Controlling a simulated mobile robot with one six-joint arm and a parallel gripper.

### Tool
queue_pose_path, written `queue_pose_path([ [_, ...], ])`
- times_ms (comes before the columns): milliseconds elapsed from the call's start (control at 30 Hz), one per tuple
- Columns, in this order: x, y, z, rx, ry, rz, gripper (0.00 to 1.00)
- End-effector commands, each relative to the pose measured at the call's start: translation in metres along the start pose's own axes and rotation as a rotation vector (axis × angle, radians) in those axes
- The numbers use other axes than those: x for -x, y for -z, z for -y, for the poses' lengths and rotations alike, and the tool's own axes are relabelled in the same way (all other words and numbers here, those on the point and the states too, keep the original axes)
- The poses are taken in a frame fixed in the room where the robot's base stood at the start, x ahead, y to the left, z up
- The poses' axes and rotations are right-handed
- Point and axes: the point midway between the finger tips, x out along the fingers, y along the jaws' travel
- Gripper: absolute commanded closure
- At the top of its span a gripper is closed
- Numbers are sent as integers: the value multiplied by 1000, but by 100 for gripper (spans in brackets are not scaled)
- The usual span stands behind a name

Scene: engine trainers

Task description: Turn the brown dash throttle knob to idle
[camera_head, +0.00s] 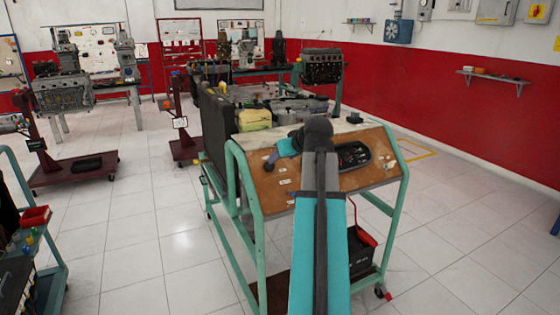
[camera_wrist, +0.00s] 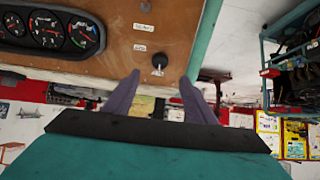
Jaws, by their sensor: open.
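A dark knob (camera_wrist: 159,61) with a small light stem or tip stands on the brown dash panel (camera_wrist: 110,62), near the panel's green frame edge in the wrist view. It looks nearly black there, and I cannot read its setting. My gripper (camera_wrist: 160,76) is open and empty, its two purple-grey fingers pointing toward the panel. The knob shows between and just beyond the fingertips, with no visible contact. In the head view my gripper (camera_head: 270,162) is over the left part of the sloping panel (camera_head: 320,184). I cannot make out the knob there.
A gauge cluster (camera_wrist: 50,28) is set in the panel and also shows in the head view (camera_head: 353,155). Small white labels (camera_wrist: 140,48) are near the knob. The green trolley frame (camera_head: 250,185) edges the panel. An engine (camera_head: 322,66) stands behind.

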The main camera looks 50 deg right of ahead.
Motion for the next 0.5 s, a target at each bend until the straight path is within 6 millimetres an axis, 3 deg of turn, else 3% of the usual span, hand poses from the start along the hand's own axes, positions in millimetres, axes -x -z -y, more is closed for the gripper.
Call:
queue_pose_path([
  [200, 16, 0, 0, 0, -1, 0, 50],
  [500, 18, 0, 0, 0, 0, 0, 50],
])
